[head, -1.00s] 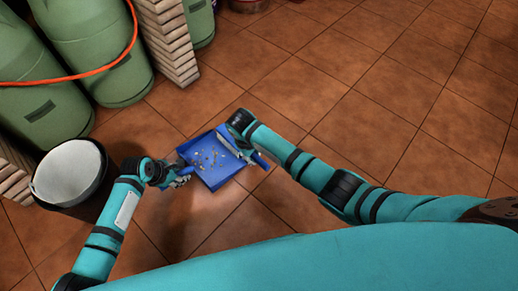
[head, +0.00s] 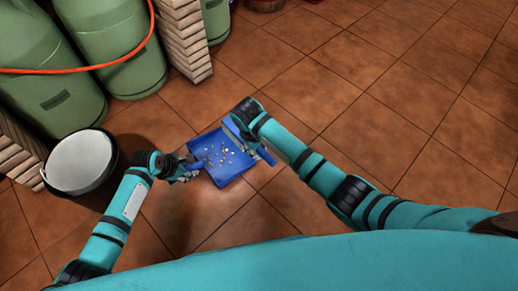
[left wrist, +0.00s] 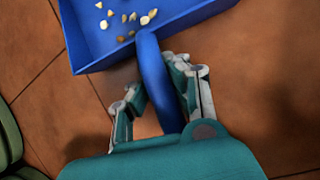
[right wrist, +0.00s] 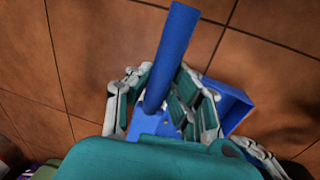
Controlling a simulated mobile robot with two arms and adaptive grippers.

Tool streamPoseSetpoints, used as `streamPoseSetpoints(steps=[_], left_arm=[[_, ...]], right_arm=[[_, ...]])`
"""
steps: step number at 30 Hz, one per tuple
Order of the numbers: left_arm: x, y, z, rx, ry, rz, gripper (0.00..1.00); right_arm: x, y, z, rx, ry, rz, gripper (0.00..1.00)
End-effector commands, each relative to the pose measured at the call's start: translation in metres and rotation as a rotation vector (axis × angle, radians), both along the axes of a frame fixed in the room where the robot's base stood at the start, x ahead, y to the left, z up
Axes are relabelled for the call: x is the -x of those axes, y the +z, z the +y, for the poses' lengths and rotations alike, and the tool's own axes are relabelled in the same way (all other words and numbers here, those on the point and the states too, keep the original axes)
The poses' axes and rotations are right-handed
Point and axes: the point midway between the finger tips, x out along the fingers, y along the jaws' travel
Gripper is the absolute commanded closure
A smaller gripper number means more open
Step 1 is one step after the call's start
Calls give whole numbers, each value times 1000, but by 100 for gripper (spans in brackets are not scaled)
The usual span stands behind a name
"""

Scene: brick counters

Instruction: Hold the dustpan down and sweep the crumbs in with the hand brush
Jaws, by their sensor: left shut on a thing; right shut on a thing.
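The blue dustpan (head: 229,176) lies on the tiled floor in the head view. Several pale crumbs (head: 222,155) are spread over its floor. My left gripper (head: 187,172) is shut on the dustpan's blue handle (left wrist: 153,75), at the pan's left side. The left wrist view shows crumbs (left wrist: 130,18) inside the pan walls. My right gripper (head: 260,150) is shut on the blue hand brush (right wrist: 174,55) at the pan's right side. The brush handle sticks up between the fingers in the right wrist view. The bristles are mostly hidden there. I cannot tell whether they touch the pan.
The tiled floor (head: 370,85) to the right is clear.

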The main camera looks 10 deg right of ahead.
Motion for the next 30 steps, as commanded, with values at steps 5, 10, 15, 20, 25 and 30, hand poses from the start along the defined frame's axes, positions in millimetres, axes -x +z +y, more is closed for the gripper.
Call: streamPoseSetpoints(steps=[5, 10, 15, 20, 25, 30], left_arm=[[0, 0, 0, 0, 0, 0, 100], [0, 0, 0, 0, 0, 0, 81], [0, 0, 0, 0, 0, 0, 59], [0, 0, 0, 0, 0, 0, 59], [1, 3, 1, 0, 0, 0, 59], [6, 22, 7, 1, 0, -3, 59]], right_arm=[[-1, 0, 0, -1, 0, -2, 100], [-1, 0, 0, 0, 0, -2, 100], [-1, 0, 0, -1, 0, -2, 100], [-1, 0, 0, -1, 0, -2, 100], [0, 0, 0, -1, 0, -2, 100], [0, 0, 0, -1, 0, -2, 100]])
